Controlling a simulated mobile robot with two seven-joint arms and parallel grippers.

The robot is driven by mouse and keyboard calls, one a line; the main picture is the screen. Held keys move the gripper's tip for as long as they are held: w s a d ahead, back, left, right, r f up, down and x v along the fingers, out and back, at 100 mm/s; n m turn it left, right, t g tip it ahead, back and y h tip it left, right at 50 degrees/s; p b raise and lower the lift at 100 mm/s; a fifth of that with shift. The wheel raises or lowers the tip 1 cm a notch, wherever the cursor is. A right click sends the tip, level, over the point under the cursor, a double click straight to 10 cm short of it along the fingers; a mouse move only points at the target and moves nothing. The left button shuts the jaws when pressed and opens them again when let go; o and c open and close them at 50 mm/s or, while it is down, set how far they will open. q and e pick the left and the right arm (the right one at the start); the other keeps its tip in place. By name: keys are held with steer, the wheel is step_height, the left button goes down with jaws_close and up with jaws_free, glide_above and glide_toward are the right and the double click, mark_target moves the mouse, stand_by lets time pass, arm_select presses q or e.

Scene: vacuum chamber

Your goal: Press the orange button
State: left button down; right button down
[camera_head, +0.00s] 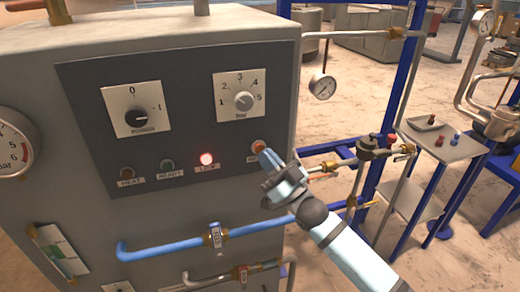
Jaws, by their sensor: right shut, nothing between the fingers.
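The orange button (258,147) sits at the right end of a row on the dark control panel (190,90). My right gripper (268,158) is shut and empty, with its blue fingertips just below and right of the button. The fingertips overlap the button's lower edge in this view, and I cannot tell whether they touch it. The label under the button is mostly hidden by the gripper. My left gripper is not in view.
Two dials, a black knob (136,117) and a grey knob (243,101), are above. A blue pipe (165,248) runs below. A side table (450,150) stands right.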

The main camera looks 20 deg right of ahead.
steer(key=shift+w, duration=0.1)
steer(key=shift+w, duration=0.35)
steer(key=shift+w, duration=0.4)
stand_by(0.7)
steer(key=shift+s, duration=0.9)
steer(key=shift+s+d+p, duration=0.1)
steer(key=shift+s+p, duration=0.95)
steer(key=shift+s, duration=1.45)
